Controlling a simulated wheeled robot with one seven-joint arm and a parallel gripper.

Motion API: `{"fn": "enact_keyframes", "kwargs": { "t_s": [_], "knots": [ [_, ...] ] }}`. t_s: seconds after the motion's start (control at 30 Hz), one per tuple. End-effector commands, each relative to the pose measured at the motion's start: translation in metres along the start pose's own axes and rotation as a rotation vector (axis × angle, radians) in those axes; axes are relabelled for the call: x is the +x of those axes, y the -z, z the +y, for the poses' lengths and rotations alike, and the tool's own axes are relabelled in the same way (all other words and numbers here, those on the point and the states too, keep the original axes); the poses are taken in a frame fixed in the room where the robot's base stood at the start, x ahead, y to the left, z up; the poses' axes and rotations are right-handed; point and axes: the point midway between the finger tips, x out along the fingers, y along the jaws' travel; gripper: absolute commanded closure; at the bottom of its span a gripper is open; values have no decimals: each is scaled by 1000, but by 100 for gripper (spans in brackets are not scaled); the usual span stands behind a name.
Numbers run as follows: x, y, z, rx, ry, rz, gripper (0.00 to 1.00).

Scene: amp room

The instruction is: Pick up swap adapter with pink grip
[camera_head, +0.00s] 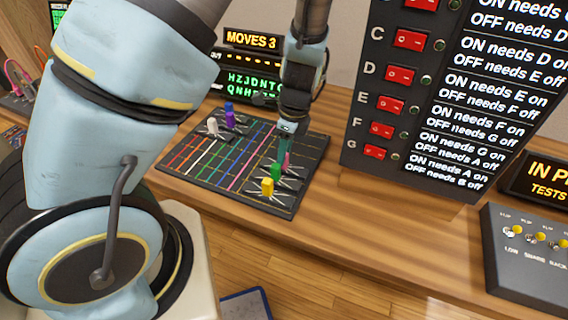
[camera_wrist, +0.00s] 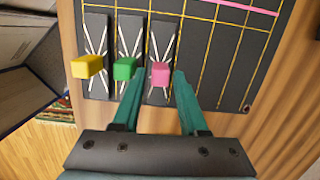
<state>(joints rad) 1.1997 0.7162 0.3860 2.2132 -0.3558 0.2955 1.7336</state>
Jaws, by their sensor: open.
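The swap adapter with the pink grip (camera_wrist: 161,75) stands on the dark gridded board (camera_head: 171,167), on a black base with white lines. In the wrist view its pink block lies between the tips of my gripper (camera_wrist: 155,82), nearer the left finger. The teal fingers are apart and do not look closed on it. In the head view my gripper (camera_head: 287,150) hangs over the board and hides most of the pink grip. The green-grip adapter (camera_wrist: 125,69) and the yellow-grip adapter (camera_wrist: 88,67) stand in a row to its left in the wrist view.
White-grip (camera_head: 212,126) and purple-grip (camera_head: 229,114) adapters stand at the board's far left. A tall black switch panel (camera_head: 409,95) rises to the right. A green-text display (camera_head: 254,85) stands behind. The wooden table (camera_head: 335,215) is clear in front of the panel.

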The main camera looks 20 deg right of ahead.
Motion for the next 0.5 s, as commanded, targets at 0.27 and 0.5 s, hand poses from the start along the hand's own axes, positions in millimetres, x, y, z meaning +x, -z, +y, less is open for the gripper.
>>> {"fn": "enact_keyframes", "kwargs": {
  "t_s": [0.27, 0.5],
  "knots": [
    [20, 0, 0, 0, 1, 0, 57],
    [20, 0, 0, 0, 1, 0, 65]
  ]
}}
